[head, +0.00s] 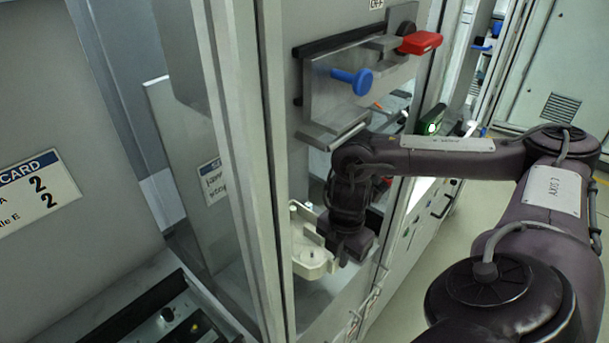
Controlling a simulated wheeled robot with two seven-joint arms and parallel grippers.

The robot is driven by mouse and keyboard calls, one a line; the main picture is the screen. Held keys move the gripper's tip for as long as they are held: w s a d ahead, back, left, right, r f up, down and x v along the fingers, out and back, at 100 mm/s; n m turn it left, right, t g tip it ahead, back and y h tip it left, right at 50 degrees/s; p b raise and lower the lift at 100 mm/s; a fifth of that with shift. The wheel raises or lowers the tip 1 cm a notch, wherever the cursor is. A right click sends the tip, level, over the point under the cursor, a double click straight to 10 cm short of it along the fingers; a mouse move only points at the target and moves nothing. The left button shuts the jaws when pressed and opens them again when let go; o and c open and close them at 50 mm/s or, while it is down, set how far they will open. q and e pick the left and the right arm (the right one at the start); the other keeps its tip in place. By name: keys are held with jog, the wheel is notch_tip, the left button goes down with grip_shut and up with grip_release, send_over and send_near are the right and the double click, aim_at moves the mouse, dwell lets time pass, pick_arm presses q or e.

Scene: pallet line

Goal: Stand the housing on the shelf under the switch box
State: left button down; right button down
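The cream-white housing (312,257) is inside the cabinet opening, below the switch box. It looks tilted, and its right side is partly covered by my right gripper. My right gripper (338,250) points down right at the housing; its fingers are hidden, so I cannot tell whether they hold it. The grey switch box (335,95) is on the cabinet front, with a red handle (420,42) and a blue knob (353,80). A narrow metal shelf (330,134) juts out just under the box, with no housing visible on it. My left gripper is not in view.
A cabinet post (268,150) and a clear panel stand left of the opening. A control panel with knobs (168,314) is at the lower left. A green-lit device (432,122) sits just behind my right forearm. Open floor lies at the right.

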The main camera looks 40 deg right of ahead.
aim_at(307, 264)
jog(key=w+a+p, duration=0.1)
jog(key=w+a, duration=0.1)
jog(key=w+a+p, duration=0.1)
jog(key=w+a, duration=0.2)
jog(key=shift+r, duration=0.2)
notch_tip(307, 264, down, 7)
jog(key=b, duration=0.4)
jog(key=shift+w+a+r, duration=0.1)
jog(key=shift+r, duration=0.05)
jog(key=shift+w+f+b, duration=0.1)
jog(key=shift+f+b, duration=0.45)
notch_tip(307, 264, down, 4)
jog(key=shift+r+b, duration=0.15)
jog(key=shift+b, duration=1)
jog(key=shift+w+a+f, duration=0.1)
jog(key=shift+w+f, duration=0.05)
jog(key=shift+f, duration=0.05)
